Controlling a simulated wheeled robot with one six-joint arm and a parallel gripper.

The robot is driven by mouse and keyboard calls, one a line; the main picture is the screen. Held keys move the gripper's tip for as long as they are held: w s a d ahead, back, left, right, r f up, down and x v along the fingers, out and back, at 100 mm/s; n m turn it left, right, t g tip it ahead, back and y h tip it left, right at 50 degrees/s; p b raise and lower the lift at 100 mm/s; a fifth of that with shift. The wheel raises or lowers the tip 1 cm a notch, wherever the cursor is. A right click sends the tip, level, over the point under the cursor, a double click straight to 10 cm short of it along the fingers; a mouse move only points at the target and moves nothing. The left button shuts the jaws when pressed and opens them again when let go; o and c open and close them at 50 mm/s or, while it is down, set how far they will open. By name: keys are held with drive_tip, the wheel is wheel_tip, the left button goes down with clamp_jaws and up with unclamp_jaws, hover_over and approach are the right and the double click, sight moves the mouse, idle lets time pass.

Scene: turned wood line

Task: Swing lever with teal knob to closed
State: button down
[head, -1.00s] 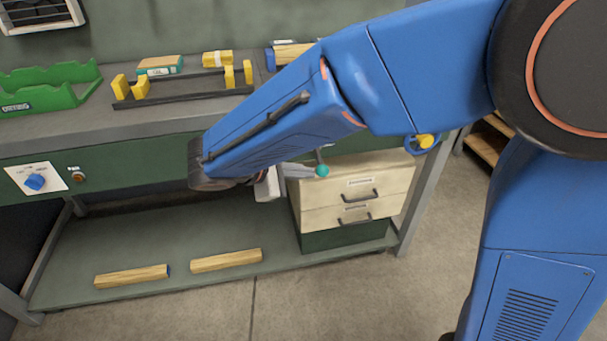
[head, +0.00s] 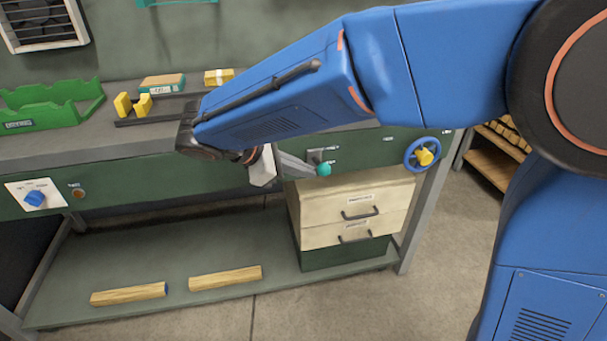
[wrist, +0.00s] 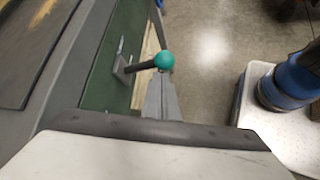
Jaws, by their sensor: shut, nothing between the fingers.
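The lever's teal knob (head: 323,169) sits in front of the bench's green front panel, above the drawers. The wrist view shows the knob (wrist: 164,60) at the end of a dark arm that sticks out sideways from the panel. My gripper (head: 309,170) is shut and empty, its fingertips just left of the knob in the head view. In the wrist view the grey fingers (wrist: 161,98) point at the knob and end close below it. I cannot tell whether they touch.
A blue handwheel with a yellow hub (head: 424,156) is right of the lever. A blue dial (head: 35,198) is on the panel's left. A cream drawer unit (head: 320,205) stands below the lever. Wooden blocks (head: 225,278) lie on the low shelf.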

drive_tip(key=shift+r, duration=0.8)
